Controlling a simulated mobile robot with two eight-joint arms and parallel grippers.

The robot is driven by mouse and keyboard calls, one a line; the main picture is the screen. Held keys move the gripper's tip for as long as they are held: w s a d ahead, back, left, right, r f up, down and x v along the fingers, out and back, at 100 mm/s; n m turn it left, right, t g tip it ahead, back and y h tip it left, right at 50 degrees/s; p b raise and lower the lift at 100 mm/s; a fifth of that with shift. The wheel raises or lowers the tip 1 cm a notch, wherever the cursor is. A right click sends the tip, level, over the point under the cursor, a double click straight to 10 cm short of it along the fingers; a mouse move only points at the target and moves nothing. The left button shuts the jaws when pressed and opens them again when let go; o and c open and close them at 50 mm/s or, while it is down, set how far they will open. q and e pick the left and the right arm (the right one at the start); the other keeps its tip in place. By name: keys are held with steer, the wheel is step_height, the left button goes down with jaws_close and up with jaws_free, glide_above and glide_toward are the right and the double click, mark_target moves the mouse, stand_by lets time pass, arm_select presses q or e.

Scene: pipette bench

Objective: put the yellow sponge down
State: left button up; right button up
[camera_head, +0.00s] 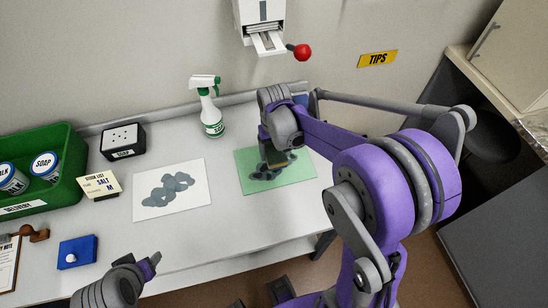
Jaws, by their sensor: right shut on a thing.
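My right gripper (279,160) points down over the green sheet (250,182), which has dark grey blotches on it. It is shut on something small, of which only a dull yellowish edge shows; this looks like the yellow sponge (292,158). The gripper hides most of it, and I cannot tell whether it touches the sheet. My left gripper (150,264) is at the lower left, in front of the bench edge, away from the sponge. I cannot tell whether its jaws are open.
A white sheet with grey blotches (150,205) lies to the left. A spray bottle (212,128) stands behind. A dispenser (262,12) hangs on the wall.

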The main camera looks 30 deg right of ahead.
mark_target(274, 158)
steer(key=shift+f, duration=1.9)
